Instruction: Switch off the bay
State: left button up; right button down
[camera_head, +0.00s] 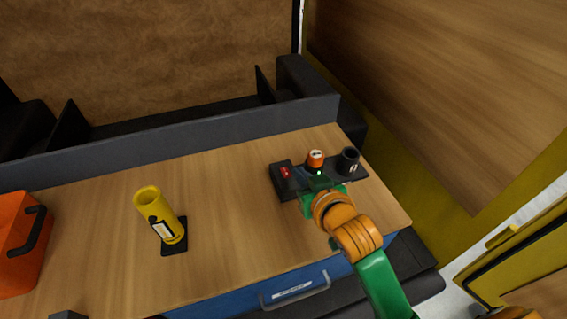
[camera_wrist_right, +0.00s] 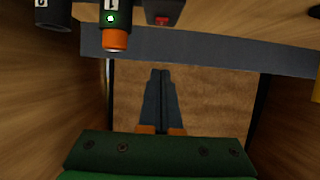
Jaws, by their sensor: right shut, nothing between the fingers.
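A black panel (camera_head: 279,184) lies on the wooden table at the right. It carries a red switch (camera_head: 286,173) at its left end, which also shows in the wrist view (camera_wrist_right: 162,20). Beside it stands a dark cylinder with an orange cap (camera_head: 315,158); its green light glows in the wrist view (camera_wrist_right: 110,18). My right gripper (camera_head: 318,182) is in front of the panel's middle, to the right of the red switch, and hides part of the panel. Its fingers (camera_wrist_right: 160,72) are together and empty, apart from the switch. My left gripper is out of view.
A black cup-like holder (camera_head: 348,161) stands at the panel's right end. A yellow cylinder (camera_head: 160,215) stands on a dark base at the left-middle, and an orange box (camera_head: 20,245) at the far left. A grey ledge (camera_head: 200,138) runs behind the table (camera_head: 225,225). The tabletop between them is clear.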

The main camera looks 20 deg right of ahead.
jog(key=s, duration=0.2)
send_over(288, 183)
jog(key=f, duration=0.1)
jog(key=f+p, duration=0.1)
jog(key=f, duration=0.1)
jog(key=shift+w+d+f, duration=0.1)
jog(key=shift+w+f, duration=0.05)
jog(key=shift+w, duration=0.05)
notch_tip(288, 183, down, 3)
jog(key=shift+s+f+p, duration=0.15)
jog(key=shift+p, duration=0.15)
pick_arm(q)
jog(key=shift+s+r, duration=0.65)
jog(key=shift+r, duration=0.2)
pick_arm(e)
jog(key=shift+f, duration=0.45)
